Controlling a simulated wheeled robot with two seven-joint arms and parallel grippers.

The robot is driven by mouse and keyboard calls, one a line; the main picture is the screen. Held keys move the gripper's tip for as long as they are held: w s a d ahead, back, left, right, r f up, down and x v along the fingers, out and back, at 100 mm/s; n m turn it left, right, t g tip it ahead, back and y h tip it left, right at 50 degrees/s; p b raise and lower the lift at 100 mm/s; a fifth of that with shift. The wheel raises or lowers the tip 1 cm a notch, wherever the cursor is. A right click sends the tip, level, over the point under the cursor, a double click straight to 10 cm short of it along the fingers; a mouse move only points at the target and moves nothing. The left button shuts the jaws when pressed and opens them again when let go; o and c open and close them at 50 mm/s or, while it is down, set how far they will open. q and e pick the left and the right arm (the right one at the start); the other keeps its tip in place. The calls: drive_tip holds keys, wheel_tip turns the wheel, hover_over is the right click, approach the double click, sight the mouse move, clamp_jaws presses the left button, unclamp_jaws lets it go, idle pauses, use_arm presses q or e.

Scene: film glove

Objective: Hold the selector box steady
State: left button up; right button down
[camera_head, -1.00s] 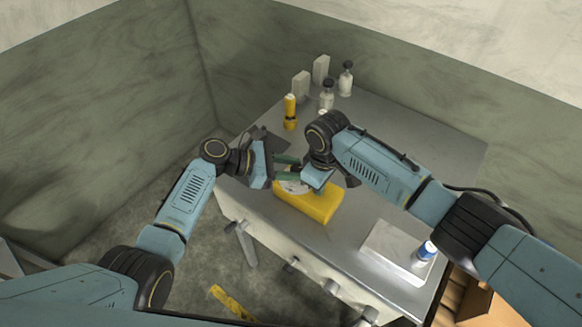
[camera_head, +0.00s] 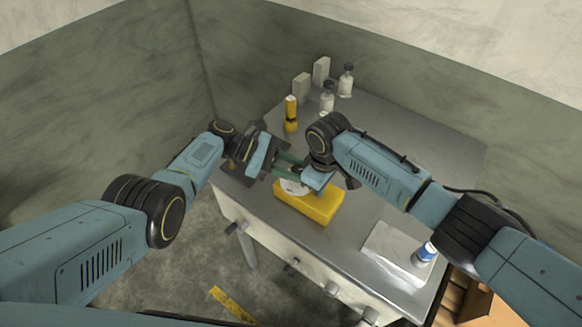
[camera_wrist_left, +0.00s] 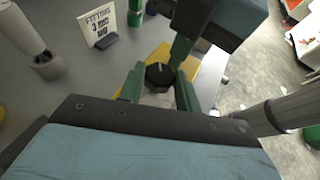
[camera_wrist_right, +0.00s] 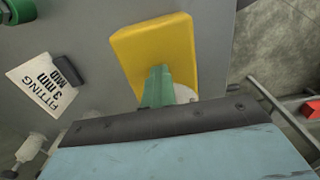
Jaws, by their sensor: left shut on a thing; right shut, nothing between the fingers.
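The selector box is a yellow block (camera_head: 312,203) on the metal bench, with a pale round dial plate on it. It also shows in the right wrist view (camera_wrist_right: 150,50). A black knob (camera_wrist_left: 159,75) with a pale mark sits over the plate. My left gripper (camera_wrist_left: 157,88) has its green fingers on either side of the knob and is shut on it. My right gripper (camera_wrist_right: 158,84) is shut and empty, its green fingertips over the box beside the dial. Whether they touch the box is not clear. In the head view the right wrist hides part of the dial.
A card reading "FITTING 3 mm" (camera_wrist_right: 47,82) stands beside the box. Bottles (camera_head: 327,97), a yellow cylinder (camera_head: 290,113) and grey blocks are at the back. A pale flat plate (camera_head: 388,254) and a blue-white can (camera_head: 425,252) are at the right. The bench's back right is clear.

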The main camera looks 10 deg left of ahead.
use_arm(q)
drive_tip(key=shift+s+m+g, duration=0.1)
drive_tip(key=shift+m+g, duration=0.3)
drive_tip(key=o, duration=1)
drive_tip(key=shift+s, duration=0.1)
drive_tip(key=shift+c, duration=0.2)
drive_tip(key=v, duration=1.2)
drive_tip(key=shift+r, duration=0.1)
